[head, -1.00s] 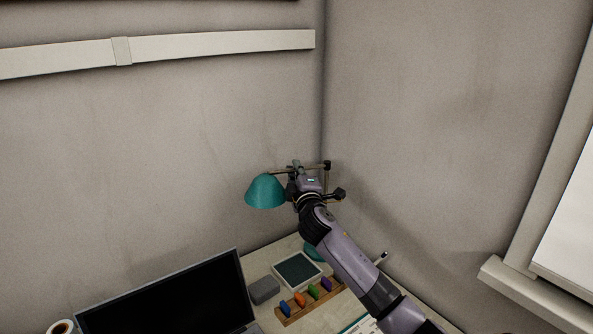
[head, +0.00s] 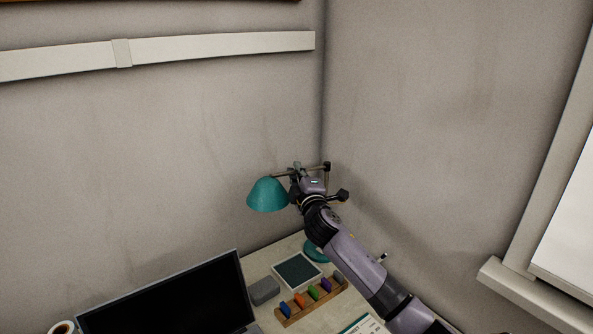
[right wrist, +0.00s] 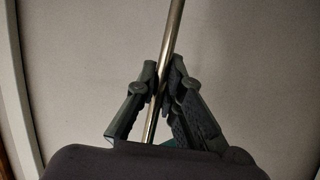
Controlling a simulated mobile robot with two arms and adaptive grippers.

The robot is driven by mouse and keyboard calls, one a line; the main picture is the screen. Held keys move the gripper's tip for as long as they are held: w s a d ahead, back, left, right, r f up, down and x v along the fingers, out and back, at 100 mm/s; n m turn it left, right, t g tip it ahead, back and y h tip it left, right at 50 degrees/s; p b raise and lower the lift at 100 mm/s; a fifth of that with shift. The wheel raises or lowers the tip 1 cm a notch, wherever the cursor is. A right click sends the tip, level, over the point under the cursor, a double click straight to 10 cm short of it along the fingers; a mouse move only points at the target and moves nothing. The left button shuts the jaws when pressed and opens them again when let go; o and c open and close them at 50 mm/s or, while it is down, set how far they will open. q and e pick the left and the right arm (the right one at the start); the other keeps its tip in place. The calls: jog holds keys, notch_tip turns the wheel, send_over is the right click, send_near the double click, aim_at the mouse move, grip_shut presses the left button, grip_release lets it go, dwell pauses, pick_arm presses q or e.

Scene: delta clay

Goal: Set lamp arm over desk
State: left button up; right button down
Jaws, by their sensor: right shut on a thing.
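A desk lamp with a teal shade (head: 267,194) stands at the back corner of the desk (head: 262,262). Its teal base (head: 316,252) shows partly behind my right arm. The lamp's thin metal arm (right wrist: 172,45) runs between my right gripper's fingers in the right wrist view. My right gripper (right wrist: 160,82) is shut on this lamp arm. In the head view the right gripper (head: 297,170) is just right of the shade, and its fingers are largely hidden by my wrist. The shade hangs to the left, above the back of the desk. My left gripper is not in view.
A laptop (head: 170,300) stands open at the front left, with a cup (head: 62,328) beside it. A grey block (head: 264,291), a dark-topped pad (head: 298,271) and a wooden rack (head: 312,302) of coloured pieces lie below the lamp. Walls close in behind and at right.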

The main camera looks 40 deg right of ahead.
jog(key=s+d+n+t+y+p, duration=0.2)
jog(key=s+n+y, duration=0.5)
jog(key=y, duration=0.5)
jog(key=shift+p, duration=0.3)
jog(key=c, duration=1.7)
grip_release()
